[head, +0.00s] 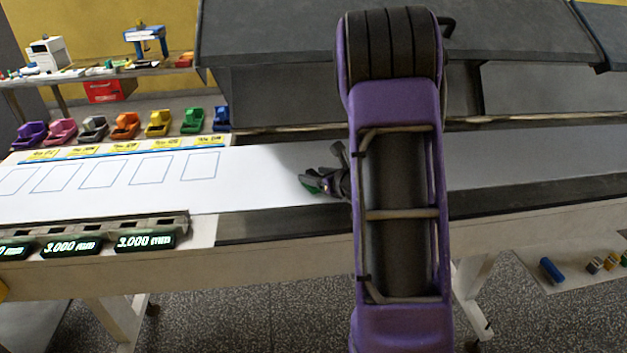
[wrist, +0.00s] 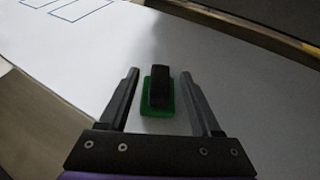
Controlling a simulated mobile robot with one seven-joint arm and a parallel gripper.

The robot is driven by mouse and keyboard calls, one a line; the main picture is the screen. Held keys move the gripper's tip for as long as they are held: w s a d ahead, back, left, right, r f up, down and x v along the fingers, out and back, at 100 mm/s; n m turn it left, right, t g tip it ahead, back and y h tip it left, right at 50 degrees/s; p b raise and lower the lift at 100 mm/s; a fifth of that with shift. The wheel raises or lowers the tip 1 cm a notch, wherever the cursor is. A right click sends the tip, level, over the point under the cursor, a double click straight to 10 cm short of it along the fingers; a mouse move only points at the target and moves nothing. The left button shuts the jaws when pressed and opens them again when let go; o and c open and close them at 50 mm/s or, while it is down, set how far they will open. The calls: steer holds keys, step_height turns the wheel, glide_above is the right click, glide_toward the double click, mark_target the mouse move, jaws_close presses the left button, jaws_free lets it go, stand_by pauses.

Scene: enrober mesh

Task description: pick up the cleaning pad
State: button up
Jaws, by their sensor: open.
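The cleaning pad (wrist: 157,104) is a green block with a black grip on top. In the wrist view it lies on the white surface, between the two fingers and a little toward their tips, with a gap on each side. My gripper (wrist: 159,75) is open and empty around it. In the head view my gripper (head: 315,178) is low over the white belt, at the left of my purple arm. A bit of the green pad (head: 313,189) shows there, mostly hidden by the fingers.
The white belt (head: 250,180) has blue outlined rectangles at its left. Colored holders (head: 126,125) line its far side. Digital displays (head: 145,242) stand at the near left edge. A dark grey hood (head: 270,90) rises behind. A blue block (head: 551,270) lies on a lower shelf at right.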

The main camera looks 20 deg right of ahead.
steer(key=shift+w+a+f, duration=0.15)
steer(key=shift+w+f, duration=0.1)
steer(key=shift+w, duration=0.25)
jaws_close()
steer(key=shift+r, duration=0.1)
